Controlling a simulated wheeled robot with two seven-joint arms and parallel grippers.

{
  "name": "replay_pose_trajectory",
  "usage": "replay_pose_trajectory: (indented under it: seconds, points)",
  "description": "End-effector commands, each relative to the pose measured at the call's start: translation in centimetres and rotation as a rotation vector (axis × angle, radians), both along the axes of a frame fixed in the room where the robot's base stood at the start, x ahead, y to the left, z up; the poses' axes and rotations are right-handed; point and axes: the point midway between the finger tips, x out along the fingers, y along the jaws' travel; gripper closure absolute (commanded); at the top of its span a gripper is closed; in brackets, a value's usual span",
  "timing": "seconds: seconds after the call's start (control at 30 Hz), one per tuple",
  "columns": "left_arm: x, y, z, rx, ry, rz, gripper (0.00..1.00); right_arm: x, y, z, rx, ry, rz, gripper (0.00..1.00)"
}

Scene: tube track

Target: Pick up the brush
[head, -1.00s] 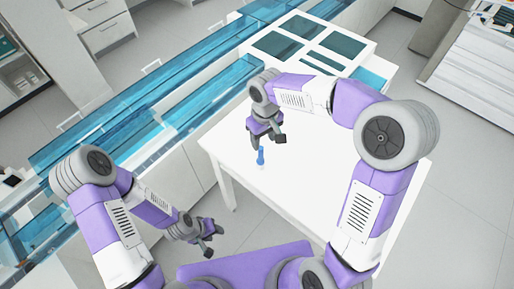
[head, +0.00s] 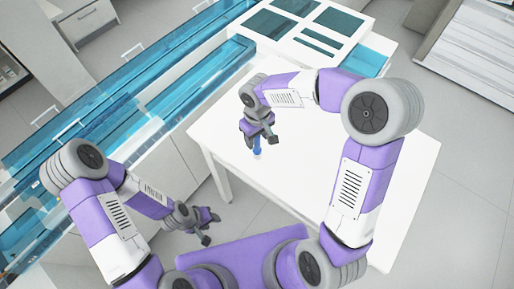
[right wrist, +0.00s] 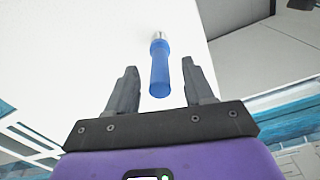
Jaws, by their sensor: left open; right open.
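The brush (head: 257,147) has a blue handle and is on the white table, near its left edge. In the right wrist view the blue handle of the brush (right wrist: 159,75) lies between the two open fingers, with a silver part at its far end; no bristles can be made out. My right gripper (head: 257,136) is open just above the brush and partly covers it in the head view. Its fingers also show in the right wrist view (right wrist: 158,90), apart from the handle. My left gripper (head: 206,226) is open and empty, off the table at lower left.
The white table (head: 300,165) is otherwise mostly bare. A white unit with teal panels (head: 318,42) stands at its far end. A long blue transparent track (head: 120,75) runs along the left side.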

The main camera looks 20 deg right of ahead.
Motion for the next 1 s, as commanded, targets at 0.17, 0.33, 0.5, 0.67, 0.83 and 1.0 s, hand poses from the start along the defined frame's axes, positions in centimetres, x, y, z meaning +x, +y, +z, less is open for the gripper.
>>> replay_pose_trajectory:
  seconds: [0.17,0.33,0.5,0.67,0.83,1.0]
  points:
    - [0.0,0.0,-0.1,0.0,0.0,0.0,0.57,0.0,0.0,-2.0,0.001,0.0,0.001,0.48]
    - [0.0,0.0,-0.1,0.0,0.0,0.0,0.57,0.0,0.0,-2.1,0.001,-0.002,0.0,0.48]
    - [0.0,0.0,-0.1,0.0,0.0,0.0,0.57,0.0,0.0,-2.1,0.0,-0.001,0.0,0.61]
    - [0.0,0.0,-0.1,0.0,0.0,0.0,0.57,0.0,0.0,-2.1,0.001,-0.002,0.0,0.86]
    - [0.0,0.0,-0.1,0.0,0.0,0.0,0.57,0.1,0.0,-2.1,0.001,-0.002,0.0,1.0]
    - [0.0,0.0,-0.1,0.0,0.0,0.0,0.57,0.1,0.0,-2.0,0.001,-0.002,0.0,1.0]
